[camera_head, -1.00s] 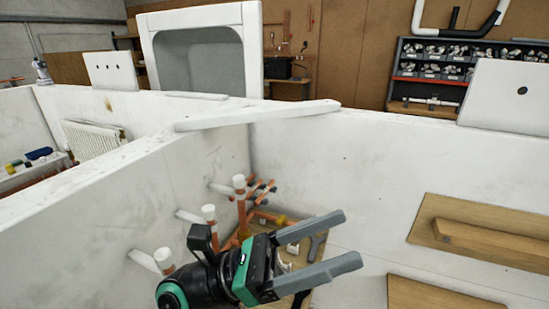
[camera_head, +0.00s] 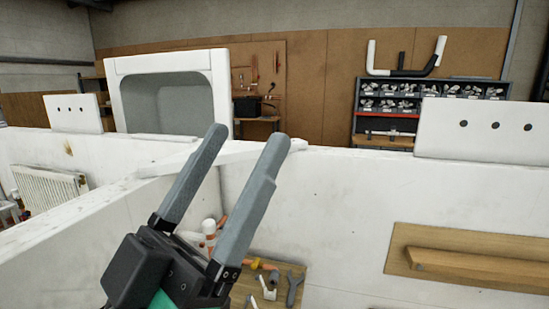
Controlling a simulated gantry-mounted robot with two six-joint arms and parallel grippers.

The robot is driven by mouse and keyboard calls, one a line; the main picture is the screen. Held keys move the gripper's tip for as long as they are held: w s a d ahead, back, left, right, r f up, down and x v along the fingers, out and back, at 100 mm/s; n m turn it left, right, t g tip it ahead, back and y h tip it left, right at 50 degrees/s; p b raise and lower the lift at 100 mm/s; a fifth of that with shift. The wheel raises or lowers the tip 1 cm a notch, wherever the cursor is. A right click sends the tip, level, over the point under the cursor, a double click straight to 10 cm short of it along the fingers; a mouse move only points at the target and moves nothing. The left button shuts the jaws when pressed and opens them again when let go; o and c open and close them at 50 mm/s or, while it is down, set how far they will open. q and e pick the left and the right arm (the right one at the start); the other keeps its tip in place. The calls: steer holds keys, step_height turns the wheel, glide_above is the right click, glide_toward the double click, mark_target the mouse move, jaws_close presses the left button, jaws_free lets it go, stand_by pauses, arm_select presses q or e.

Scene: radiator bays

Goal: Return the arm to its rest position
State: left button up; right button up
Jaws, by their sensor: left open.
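My left gripper (camera_head: 248,134) is large in the front middle of the head view, its two grey fingers pointing up and slightly right. The fingers are wide apart with nothing between them. It is raised in front of the corner where the white bay walls meet, and its black and green body hides part of the wall and pipes. My right gripper does not show.
White pipe ends and copper pipes (camera_head: 222,226) stand behind the gripper, above a wooden board (camera_head: 291,267) with tools. A wooden shelf (camera_head: 465,262) is on the right wall. A radiator (camera_head: 48,187) hangs at left.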

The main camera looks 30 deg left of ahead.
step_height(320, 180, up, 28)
steer(key=p, duration=2.7)
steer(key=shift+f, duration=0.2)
